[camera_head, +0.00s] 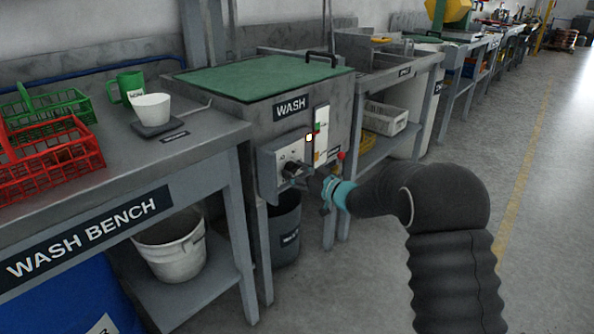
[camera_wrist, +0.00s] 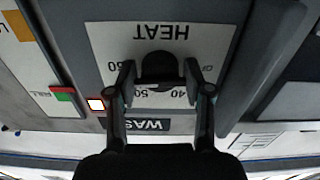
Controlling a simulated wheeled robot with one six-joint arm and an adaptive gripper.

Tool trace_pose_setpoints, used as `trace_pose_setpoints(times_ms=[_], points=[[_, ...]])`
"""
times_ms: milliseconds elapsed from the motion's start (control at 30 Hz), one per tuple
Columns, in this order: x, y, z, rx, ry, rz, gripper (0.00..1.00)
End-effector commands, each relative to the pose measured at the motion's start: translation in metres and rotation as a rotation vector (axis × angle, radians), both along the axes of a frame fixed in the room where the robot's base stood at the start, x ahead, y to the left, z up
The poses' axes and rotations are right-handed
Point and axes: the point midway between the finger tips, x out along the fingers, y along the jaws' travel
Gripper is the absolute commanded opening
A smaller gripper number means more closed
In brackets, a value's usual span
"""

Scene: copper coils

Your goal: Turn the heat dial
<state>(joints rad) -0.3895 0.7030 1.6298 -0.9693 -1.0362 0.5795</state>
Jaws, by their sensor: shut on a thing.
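The heat dial (camera_wrist: 160,66) is a black knob on a pale scale plate marked HEAT (camera_wrist: 160,32), which appears upside down in the wrist view. Numbers such as 40 and 50 show around it; where its pointer sits cannot be read. My gripper (camera_wrist: 159,78) has one finger on each side of the dial and is shut on it. In the head view my gripper (camera_head: 306,178) reaches the grey control box (camera_head: 268,172) on the front of the wash unit (camera_head: 265,120), and its fingers partly cover the dial.
A dark bin (camera_head: 285,230) stands below. The wash bench (camera_head: 190,165) on the left carries red and green crates. The floor at right is clear.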

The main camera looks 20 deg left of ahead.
Motion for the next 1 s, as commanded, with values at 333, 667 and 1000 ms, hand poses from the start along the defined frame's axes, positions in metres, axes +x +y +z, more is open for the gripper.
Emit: trace_pose_setpoints(times_ms=[333,667,1000], points=[[-0.0021,0.0017,-0.0019,0.026,0.068,0.005,0.16],[-0.0022,0.0019,-0.0023,0.026,0.072,0.005,0.16],[0.0001,-0.0011,-0.0013,0.028,0.07,-0.001,0.77]])
